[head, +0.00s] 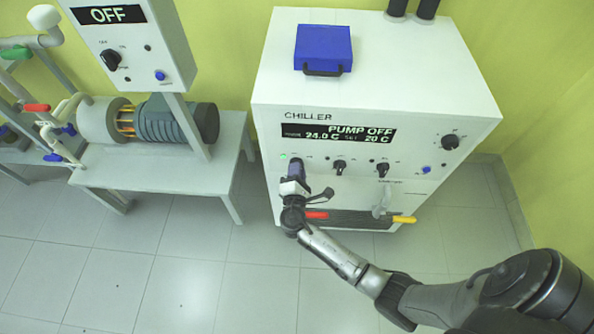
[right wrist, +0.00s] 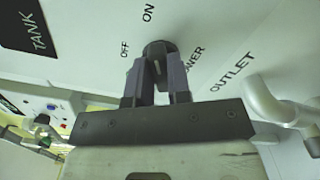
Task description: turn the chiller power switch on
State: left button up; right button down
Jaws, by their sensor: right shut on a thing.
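The chiller (head: 370,75) is a white box with a black display reading "PUMP OFF", "24.0 C" and "20 C". A small green light (head: 283,156) shows at the left of its front panel. My right gripper (head: 296,168) is at that left end and hides the switch in the head view. In the right wrist view, the dark round power switch (right wrist: 158,47) sits by the labels "OFF", "ON" and "POWER". There my right gripper (right wrist: 158,70) is shut on the switch, a finger on each side. The switch's exact pointing is hard to tell. My left gripper is out of view.
Two more black knobs (head: 339,165) (head: 383,168) and a blue button (head: 426,170) are right of the gripper. Below it are a red valve handle (head: 316,215) and a yellow one (head: 404,219). A blue case (head: 323,48) lies on top. A separate control box (head: 132,45) reads "OFF".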

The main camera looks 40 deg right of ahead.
jog(key=c, duration=1.1)
grip_release()
jog(key=shift+o, duration=0.2)
jog(key=shift+s+a, duration=0.1)
jog(key=p+v, duration=0.2)
jog(key=v, duration=1.1)
jog(key=shift+s+a, duration=0.2)
jog(key=shift+s, duration=0.05)
